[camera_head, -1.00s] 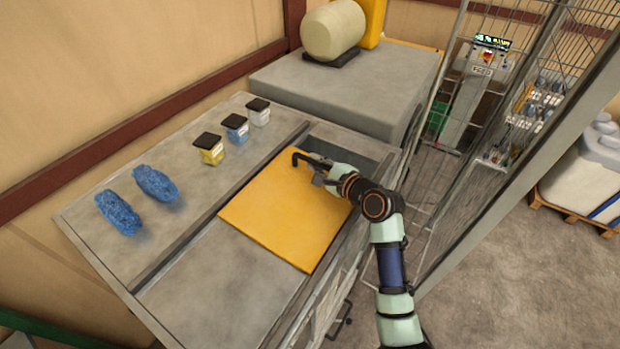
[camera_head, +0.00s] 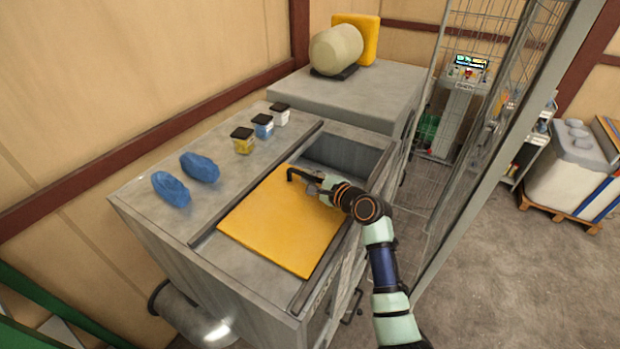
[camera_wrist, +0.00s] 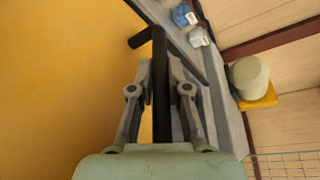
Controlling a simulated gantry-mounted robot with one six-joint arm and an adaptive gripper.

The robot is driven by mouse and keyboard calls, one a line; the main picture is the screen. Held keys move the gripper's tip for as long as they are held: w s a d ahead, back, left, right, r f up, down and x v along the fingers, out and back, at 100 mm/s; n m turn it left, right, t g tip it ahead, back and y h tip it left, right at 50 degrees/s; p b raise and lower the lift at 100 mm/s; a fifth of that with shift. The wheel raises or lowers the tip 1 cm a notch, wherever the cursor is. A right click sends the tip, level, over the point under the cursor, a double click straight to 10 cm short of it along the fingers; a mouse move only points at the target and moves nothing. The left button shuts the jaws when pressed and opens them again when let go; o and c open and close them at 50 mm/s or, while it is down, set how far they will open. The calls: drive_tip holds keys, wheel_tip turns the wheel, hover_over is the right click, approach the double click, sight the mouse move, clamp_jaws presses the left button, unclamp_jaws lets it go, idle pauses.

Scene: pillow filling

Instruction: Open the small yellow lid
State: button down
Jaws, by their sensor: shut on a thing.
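The yellow lid (camera_head: 275,225) is a flat square panel on top of the grey metal box. It fills the left of the wrist view (camera_wrist: 60,80). A black bar handle (camera_head: 294,174) stands near its far edge. My gripper (camera_head: 314,185) is shut on this handle. In the wrist view the handle (camera_wrist: 160,110) runs between the two fingers of my gripper (camera_wrist: 160,78). A dark rectangular opening (camera_head: 345,156) shows beyond the lid's far edge. The inside of the opening is mostly out of sight.
Three small black-topped containers, yellow (camera_head: 243,144), blue (camera_head: 263,129) and white (camera_head: 281,118), stand on the left ledge. Two blue bundles (camera_head: 171,189) lie nearer. A grey block (camera_head: 350,92) carries a pale roll (camera_head: 335,50). A wire-mesh fence (camera_head: 425,180) stands right.

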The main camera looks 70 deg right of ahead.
drive_tip(key=c, duration=1.1)
unclamp_jaws()
drive_tip(key=shift+c, duration=0.2)
drive_tip(key=shift+s, duration=0.1)
drive_tip(key=v, duration=1.2)
